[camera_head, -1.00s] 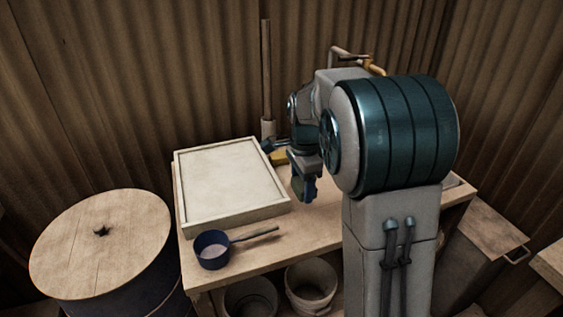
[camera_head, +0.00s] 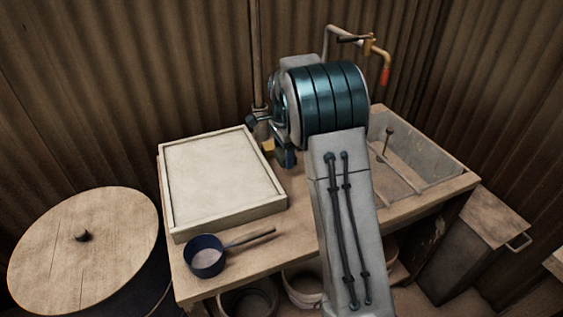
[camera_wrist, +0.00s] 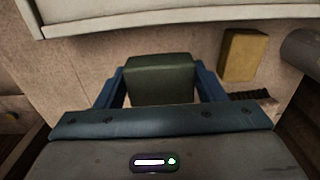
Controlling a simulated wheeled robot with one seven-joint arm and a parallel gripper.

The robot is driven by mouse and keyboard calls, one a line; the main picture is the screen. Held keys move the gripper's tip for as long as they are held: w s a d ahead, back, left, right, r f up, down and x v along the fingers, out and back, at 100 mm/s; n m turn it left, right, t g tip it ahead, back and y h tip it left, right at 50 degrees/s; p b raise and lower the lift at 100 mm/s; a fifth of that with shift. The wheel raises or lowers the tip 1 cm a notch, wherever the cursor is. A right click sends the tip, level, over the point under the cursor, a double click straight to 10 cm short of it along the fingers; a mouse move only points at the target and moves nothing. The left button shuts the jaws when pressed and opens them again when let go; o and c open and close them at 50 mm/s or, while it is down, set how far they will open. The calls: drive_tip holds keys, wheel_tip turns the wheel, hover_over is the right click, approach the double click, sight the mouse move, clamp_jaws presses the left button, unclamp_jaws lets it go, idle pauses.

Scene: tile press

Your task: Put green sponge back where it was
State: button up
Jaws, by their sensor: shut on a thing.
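The green sponge (camera_wrist: 162,79) is a dark green block between the blue fingers of my gripper (camera_wrist: 162,88) in the wrist view. The fingers are shut on its two sides. In the head view my gripper (camera_head: 286,157) is over the back of the bench, just right of the white tray; my arm hides most of the sponge there. A yellow sponge (camera_wrist: 244,55) lies on the bench to the right of the green one in the wrist view, apart from it. It shows partly beside the tray in the head view (camera_head: 268,147).
The white framed tray (camera_head: 277,205) fills the bench's left part, its edge close to my gripper. A dark blue ladle (camera_head: 205,262) lies in front. A sink basin (camera_head: 425,150) with a tap (camera_head: 375,45) is at the right. A dark brush-like thing (camera_wrist: 255,96) lies near the yellow sponge.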

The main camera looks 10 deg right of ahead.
drive_tip(key=shift+w+f, duration=0.35)
drive_tip(key=shift+w, duration=0.2)
drive_tip(key=shift+w+f, duration=0.3)
drive_tip(key=shift+w, duration=0.25)
drive_tip(key=shift+f, duration=1.95)
drive_tip(key=shift+f+b, duration=0.1)
drive_tip(key=shift+b, duration=0.2)
drive_tip(key=o, duration=1)
drive_tip(key=shift+c, duration=0.2)
